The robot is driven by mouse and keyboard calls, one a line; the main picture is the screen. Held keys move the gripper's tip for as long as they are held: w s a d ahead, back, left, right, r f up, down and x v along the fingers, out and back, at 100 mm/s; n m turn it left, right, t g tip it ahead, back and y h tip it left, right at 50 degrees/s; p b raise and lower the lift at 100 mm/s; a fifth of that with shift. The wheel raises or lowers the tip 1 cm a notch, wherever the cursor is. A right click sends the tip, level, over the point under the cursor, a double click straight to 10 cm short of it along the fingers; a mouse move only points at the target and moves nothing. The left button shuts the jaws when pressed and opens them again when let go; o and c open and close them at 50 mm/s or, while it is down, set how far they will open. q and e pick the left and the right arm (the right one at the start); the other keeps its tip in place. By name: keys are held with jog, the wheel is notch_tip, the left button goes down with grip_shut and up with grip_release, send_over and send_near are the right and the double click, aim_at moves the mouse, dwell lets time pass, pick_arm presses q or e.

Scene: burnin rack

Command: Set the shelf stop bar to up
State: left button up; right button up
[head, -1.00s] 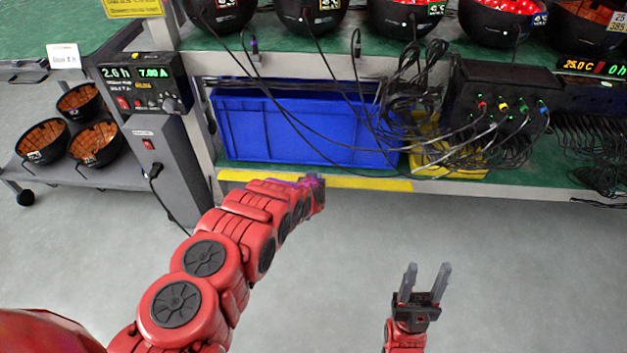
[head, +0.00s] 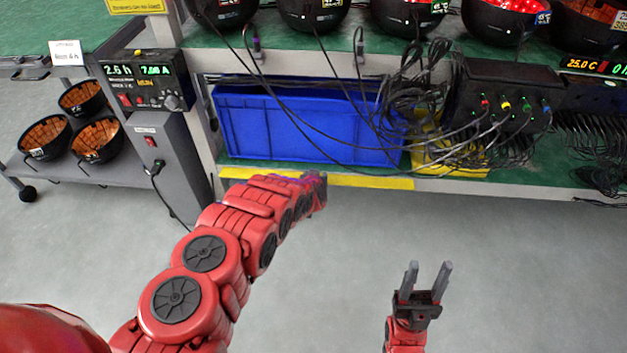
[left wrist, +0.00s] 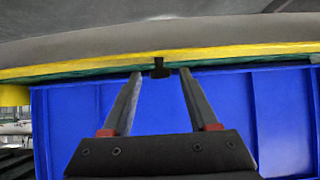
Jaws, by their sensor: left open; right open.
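A yellow bar (head: 370,182) runs along the front edge of the lower shelf in the head view; I take it for the shelf stop bar. It also crosses the upper part of the left wrist view (left wrist: 240,51), with a small dark tab (left wrist: 159,68) at its edge. My left gripper (left wrist: 160,73) is open, its fingertips on either side of the tab; I cannot tell whether they touch it. In the head view the left arm reaches the bar, its fingers hard to make out. My right gripper (head: 429,268) is open and empty over the floor.
A blue crate (head: 300,128) stands on the lower shelf behind the bar. Black cables (head: 420,90) hang in front of it. A grey post with a display box (head: 147,85) stands at the left. The floor (head: 510,260) in front is clear.

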pick_arm(q)
jog(key=p+v, duration=1.7)
jog(key=p, duration=0.1)
jog(key=shift+o, duration=0.2)
